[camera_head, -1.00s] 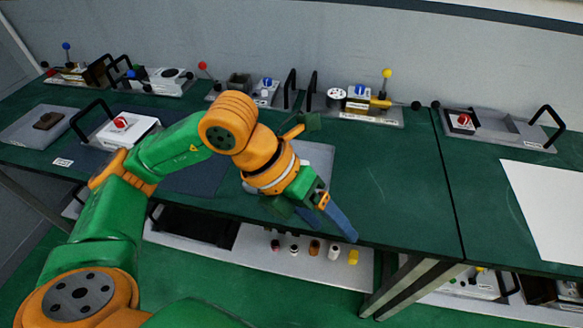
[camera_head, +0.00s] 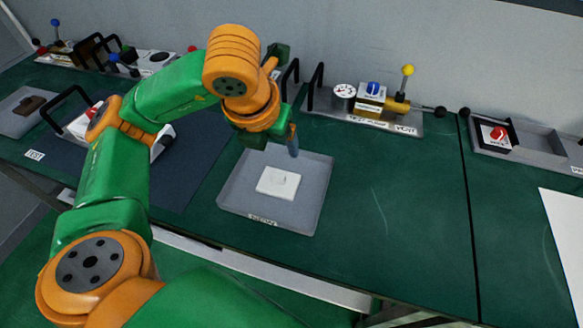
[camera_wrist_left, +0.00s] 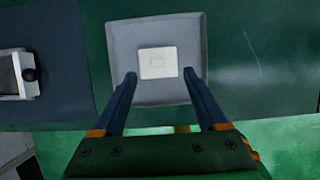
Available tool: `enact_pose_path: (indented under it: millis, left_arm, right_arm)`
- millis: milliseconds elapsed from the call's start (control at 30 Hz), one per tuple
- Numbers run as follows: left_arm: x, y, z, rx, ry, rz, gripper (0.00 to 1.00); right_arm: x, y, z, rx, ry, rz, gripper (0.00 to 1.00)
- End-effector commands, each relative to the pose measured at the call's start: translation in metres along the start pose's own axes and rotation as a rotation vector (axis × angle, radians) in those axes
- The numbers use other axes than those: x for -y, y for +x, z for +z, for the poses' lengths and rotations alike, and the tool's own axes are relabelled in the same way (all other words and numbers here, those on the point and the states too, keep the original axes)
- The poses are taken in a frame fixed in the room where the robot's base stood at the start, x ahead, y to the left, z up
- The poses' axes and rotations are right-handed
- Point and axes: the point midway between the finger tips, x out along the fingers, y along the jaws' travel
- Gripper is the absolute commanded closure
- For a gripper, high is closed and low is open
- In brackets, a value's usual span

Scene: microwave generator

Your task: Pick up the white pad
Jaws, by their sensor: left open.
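The white pad (camera_head: 278,183) is a flat, square white piece lying in a shallow grey tray (camera_head: 237,199) on the green table. In the left wrist view the pad (camera_wrist_left: 158,62) lies in the tray (camera_wrist_left: 125,35), just beyond and between my left fingertips. My left gripper (camera_wrist_left: 159,76) is open and empty, with its two blue fingers apart. In the head view my left gripper (camera_head: 290,142) hangs above the back part of the tray, apart from the pad; one finger shows clearly and the other is largely hidden. My right gripper is not in view.
A white device with a black handle (camera_head: 70,105) stands left of the tray on a dark mat (camera_head: 190,185). A panel with a gauge and yellow-knobbed lever (camera_head: 407,72) is at the back. The table right of the tray is clear.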

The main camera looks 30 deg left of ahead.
Motion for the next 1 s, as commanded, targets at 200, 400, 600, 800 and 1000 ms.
enact_pose_path:
  millis: [200,400,600,800,1000]
  left_arm:
    - [0.0,0.042,-0.018,-0.001,0.001,-0.001,0.25]
    - [0.0,0.062,-0.025,-0.001,0.001,-0.001,0.25]
    - [-0.001,0.086,-0.027,-0.007,0.003,-0.002,0.25]
    - [-0.008,0.119,-0.026,-0.007,0.0,0.001,0.25]
    - [-0.007,0.129,-0.026,-0.001,0.002,-0.001,0.25]
  right_arm:
    - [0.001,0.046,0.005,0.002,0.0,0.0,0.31]
    - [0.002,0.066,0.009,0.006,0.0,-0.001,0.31]
    - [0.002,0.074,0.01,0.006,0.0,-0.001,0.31]
    - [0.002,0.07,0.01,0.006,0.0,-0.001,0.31]
    - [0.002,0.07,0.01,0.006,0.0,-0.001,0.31]
